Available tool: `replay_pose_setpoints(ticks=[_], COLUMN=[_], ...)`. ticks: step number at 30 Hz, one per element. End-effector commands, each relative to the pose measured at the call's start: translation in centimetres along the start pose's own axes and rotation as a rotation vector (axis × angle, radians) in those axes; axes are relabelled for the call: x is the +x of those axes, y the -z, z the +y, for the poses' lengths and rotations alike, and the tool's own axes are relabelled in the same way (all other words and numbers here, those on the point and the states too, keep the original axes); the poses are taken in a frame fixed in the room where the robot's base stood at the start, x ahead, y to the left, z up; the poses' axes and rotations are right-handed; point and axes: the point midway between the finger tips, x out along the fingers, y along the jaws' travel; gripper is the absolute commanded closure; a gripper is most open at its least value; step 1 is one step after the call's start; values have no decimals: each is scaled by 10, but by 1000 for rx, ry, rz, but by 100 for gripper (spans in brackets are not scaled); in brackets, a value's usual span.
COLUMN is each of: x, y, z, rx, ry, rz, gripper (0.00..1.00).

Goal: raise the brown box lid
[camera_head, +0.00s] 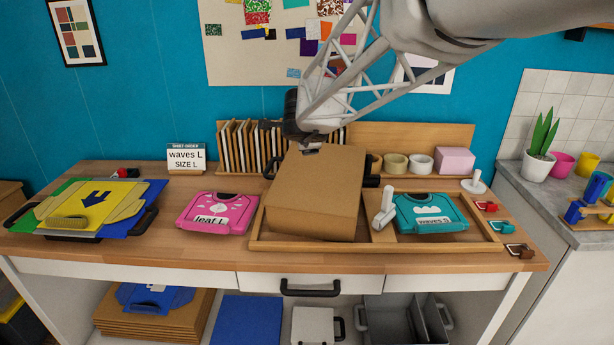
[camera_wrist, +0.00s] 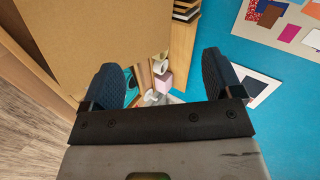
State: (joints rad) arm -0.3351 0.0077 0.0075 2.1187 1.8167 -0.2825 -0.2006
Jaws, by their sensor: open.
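The brown box (camera_head: 310,205) stands on the worktop inside a wooden tray (camera_head: 385,268). Its brown lid (camera_head: 325,170) is a broad panel facing up; I cannot tell whether a gap separates it from the walls. My gripper (camera_head: 303,138) is at the back upper-left edge of the box, its fingers partly hidden by the arm and box. In the wrist view my gripper (camera_wrist: 160,65) is open, two dark fingers wide apart with nothing held between them. A large brown panel (camera_wrist: 95,35) fills the upper left, close beyond the fingers; contact cannot be told.
A pink "leaf L" shirt piece (camera_head: 217,213) lies left of the box, a teal one (camera_head: 430,212) right. A wooden rack (camera_head: 245,147) is behind. Yellow and blue sheets (camera_head: 95,205) lie at far left.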

Motion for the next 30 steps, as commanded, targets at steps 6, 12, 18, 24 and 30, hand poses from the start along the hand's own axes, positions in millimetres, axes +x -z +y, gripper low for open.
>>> replay_pose_setpoints(ticks=[6, 12, 18, 24, 30], x=[2, 3, 4, 6, 7], y=[1, 2, 4, 5, 6], z=[-9, -17, -26, -34, -42], rx=[1, 1, 1, 1, 2], ry=[0, -1, 0, 0, 0], rz=[1, 0, 0, 1, 1], gripper=[15, 15, 15, 15, 15])
